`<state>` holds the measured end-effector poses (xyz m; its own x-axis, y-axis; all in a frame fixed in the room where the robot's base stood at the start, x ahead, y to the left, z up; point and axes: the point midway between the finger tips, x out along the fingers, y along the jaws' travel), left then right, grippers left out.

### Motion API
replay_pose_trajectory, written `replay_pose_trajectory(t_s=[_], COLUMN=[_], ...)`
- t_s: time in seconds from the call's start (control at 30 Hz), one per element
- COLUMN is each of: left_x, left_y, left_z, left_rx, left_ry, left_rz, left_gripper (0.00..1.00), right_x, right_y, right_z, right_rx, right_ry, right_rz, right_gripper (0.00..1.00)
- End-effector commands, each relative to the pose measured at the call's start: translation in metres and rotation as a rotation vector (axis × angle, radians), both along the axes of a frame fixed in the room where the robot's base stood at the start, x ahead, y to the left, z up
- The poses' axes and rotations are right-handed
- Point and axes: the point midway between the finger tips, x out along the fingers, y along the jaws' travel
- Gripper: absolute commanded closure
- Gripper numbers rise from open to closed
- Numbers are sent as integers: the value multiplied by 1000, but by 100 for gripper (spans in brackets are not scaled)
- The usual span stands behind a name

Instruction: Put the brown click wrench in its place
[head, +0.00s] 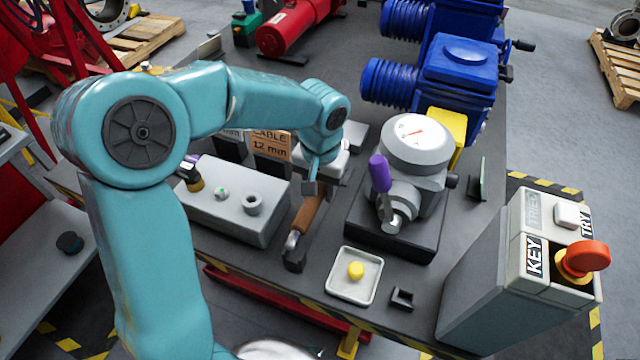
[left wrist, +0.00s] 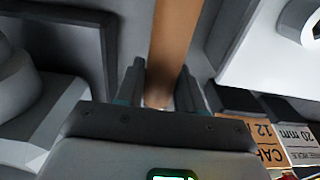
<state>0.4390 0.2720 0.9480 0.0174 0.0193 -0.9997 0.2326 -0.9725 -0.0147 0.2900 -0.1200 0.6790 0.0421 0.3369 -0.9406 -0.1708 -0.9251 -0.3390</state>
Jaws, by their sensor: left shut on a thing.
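The brown click wrench (head: 308,212) has a brown handle and a metal head (head: 292,240) that points toward the table's front edge. My left gripper (head: 313,186) is shut on the handle near its far end. In the left wrist view the brown handle (left wrist: 173,45) runs between the two fingers (left wrist: 160,92). A small black block (head: 294,260) stands just below the wrench head; I cannot tell whether they touch. My right gripper is not in view.
Left of the wrench is a grey block (head: 222,213) with sockets. To the right stand the gauge actuator (head: 415,140) with a purple-handled tool (head: 379,173), and a white tray (head: 345,288) with a yellow knob. A key box (head: 485,275) stands at the right.

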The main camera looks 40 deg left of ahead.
Motion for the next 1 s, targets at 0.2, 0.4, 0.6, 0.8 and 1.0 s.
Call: replay_pose_trajectory(t_s=[0.2, 0.4, 0.6, 0.8, 1.0], left_x=[1, 1, 1, 1, 0], left_y=[0, 0, 0, 0, 0], left_z=[-22, -24, -24, -24, -24], left_rx=[0, 0, 0, 0, 0], left_ry=[-3, -4, -3, -3, -3], left_rz=[1, 1, 1, 0, 0], left_gripper=[100, 100, 100, 100, 100], right_x=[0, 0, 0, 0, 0], right_y=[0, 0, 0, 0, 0], right_z=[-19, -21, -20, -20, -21], right_rx=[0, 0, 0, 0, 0], right_ry=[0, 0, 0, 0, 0], right_rz=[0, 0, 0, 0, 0], right_gripper=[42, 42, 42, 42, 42])
